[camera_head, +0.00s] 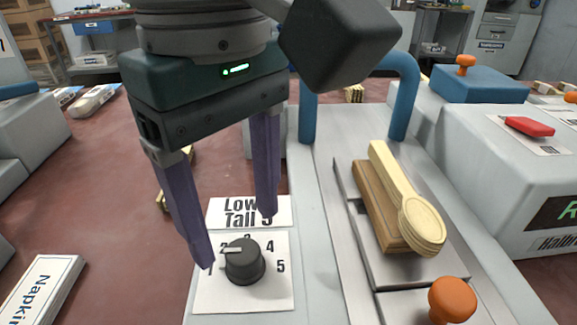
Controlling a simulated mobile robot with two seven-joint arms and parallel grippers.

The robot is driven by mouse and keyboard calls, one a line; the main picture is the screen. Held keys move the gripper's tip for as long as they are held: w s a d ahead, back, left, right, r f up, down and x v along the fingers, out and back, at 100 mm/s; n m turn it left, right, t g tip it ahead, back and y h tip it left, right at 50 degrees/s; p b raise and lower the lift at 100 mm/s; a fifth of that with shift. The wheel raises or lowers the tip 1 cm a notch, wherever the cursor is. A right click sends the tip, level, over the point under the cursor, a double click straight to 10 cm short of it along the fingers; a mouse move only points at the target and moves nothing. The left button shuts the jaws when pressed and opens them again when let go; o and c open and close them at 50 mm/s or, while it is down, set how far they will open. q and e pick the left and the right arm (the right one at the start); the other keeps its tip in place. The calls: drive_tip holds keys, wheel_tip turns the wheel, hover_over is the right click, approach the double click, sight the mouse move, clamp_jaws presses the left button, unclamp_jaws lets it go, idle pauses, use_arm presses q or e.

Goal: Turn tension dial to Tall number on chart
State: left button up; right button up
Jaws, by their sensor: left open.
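The tension dial (245,264) is a dark round knob on a white plate numbered 1 to 5. Its white pointer line points left, close to the 2. The chart (228,214) just behind it reads "Low" and "Tall". The numbers beside these words are partly covered by a finger; the Tall one looks like a 5, but I cannot be sure. My left gripper (238,239) is open, its purple fingers pointing down. One fingertip is at the dial's left, the other behind it over the chart. I cannot tell whether either touches the dial. My right gripper is not in view.
To the right, a metal press bed (350,235) carries a wooden block (372,205) with a wooden spoon (407,208) on it. A blue frame (403,95) stands behind. An orange knob (452,300) is at the front. A Napkin box (42,292) lies at lower left.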

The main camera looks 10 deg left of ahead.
sight(242, 250)
use_arm(q)
drive_tip(key=shift+f+b, duration=0.35)
drive_tip(key=shift+f, duration=1.45)
clamp_jaws()
